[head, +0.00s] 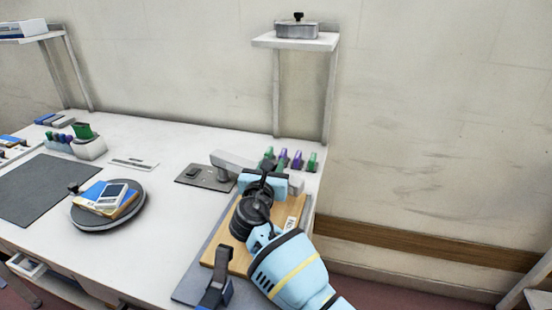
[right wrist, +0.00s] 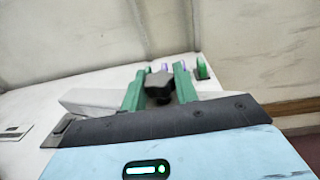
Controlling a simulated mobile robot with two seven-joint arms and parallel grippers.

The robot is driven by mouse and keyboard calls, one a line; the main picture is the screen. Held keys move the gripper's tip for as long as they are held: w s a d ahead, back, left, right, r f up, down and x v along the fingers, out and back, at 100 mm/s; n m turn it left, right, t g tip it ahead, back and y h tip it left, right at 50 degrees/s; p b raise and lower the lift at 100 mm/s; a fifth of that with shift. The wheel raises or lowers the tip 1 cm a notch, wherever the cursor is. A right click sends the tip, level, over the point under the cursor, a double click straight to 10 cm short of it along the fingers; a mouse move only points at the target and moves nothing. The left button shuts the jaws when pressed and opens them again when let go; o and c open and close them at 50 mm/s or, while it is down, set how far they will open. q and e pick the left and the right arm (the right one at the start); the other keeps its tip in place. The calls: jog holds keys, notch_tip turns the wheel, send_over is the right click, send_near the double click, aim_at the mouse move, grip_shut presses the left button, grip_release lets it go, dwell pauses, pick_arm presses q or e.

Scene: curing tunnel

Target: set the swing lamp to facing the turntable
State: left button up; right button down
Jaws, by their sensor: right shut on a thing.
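The swing lamp (head: 232,162) is a light grey arm on a dark grey base plate (head: 205,178) on the bench. Its arm points right, away from the turntable (head: 108,215), a dark round disc to the left. My right gripper (head: 267,170) is at the outer part of the lamp arm and hides some of it. In the right wrist view, the green fingers (right wrist: 160,88) are shut on a dark knob (right wrist: 158,84), with the light grey arm (right wrist: 88,97) behind. I take the knob as the lamp's handle.
A blue and white stack (head: 108,196) lies on the turntable. Green and purple pieces (head: 283,158) stand behind the lamp arm. A wooden board (head: 240,262) lies under my right wrist, near a dark upright piece (head: 221,262). The bench between turntable and lamp base is clear.

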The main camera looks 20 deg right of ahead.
pick_arm(q)
jog(key=shift+s, duration=0.2)
pick_arm(e)
jog(key=c, duration=1.1)
grip_release()
notch_tip(320, 180, up, 4)
jog(key=shift+s+r+p, duration=0.1)
jog(key=shift+r+p, duration=0.05)
jog(key=shift+p, duration=0.3)
pick_arm(q)
jog(key=r, duration=0.1)
jog(key=w+r+p, duration=0.1)
jog(key=shift+w+a+r+p, duration=0.15)
jog(key=shift+w+r+p, duration=0.05)
jog(key=shift+r+p, duration=0.15)
pick_arm(e)
jog(key=s+a, duration=0.1)
jog(key=s, duration=0.4)
jog(key=s+a, duration=0.1)
jog(key=s, duration=0.4)
jog(key=s+a, duration=0.2)
jog(key=s, duration=0.3)
jog(key=shift+s+r, duration=0.2)
jog(key=shift+r, duration=0.15)
pick_arm(q)
jog(key=shift+w+r, duration=0.1)
jog(key=shift+w, duration=0.05)
